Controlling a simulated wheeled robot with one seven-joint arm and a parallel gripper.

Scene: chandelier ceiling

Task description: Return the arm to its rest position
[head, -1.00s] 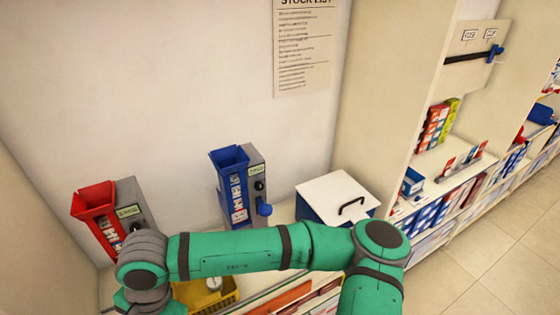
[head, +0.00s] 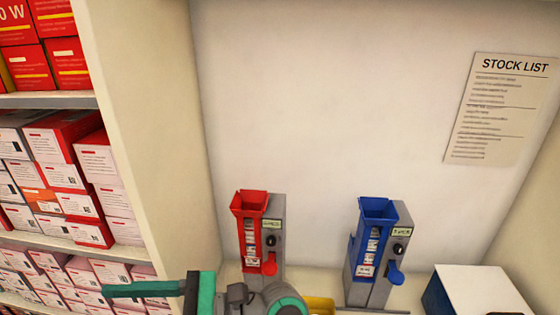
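My arm shows low in the head view, with a teal and grey joint (head: 285,300) at the bottom edge. My gripper (head: 108,290) points left from it, in front of the shelves of boxes. One long dark green finger shows from the side. A second finger cannot be made out, so its opening is unclear. I see nothing held at the visible tip. The rest of the arm is below the picture.
A red dispenser (head: 250,225) and a blue dispenser (head: 378,245) stand against the wall on a counter. A white-lidded blue box (head: 480,290) is at right. Shelves of red and white boxes (head: 85,180) fill the left. A stock list (head: 500,110) hangs on the wall.

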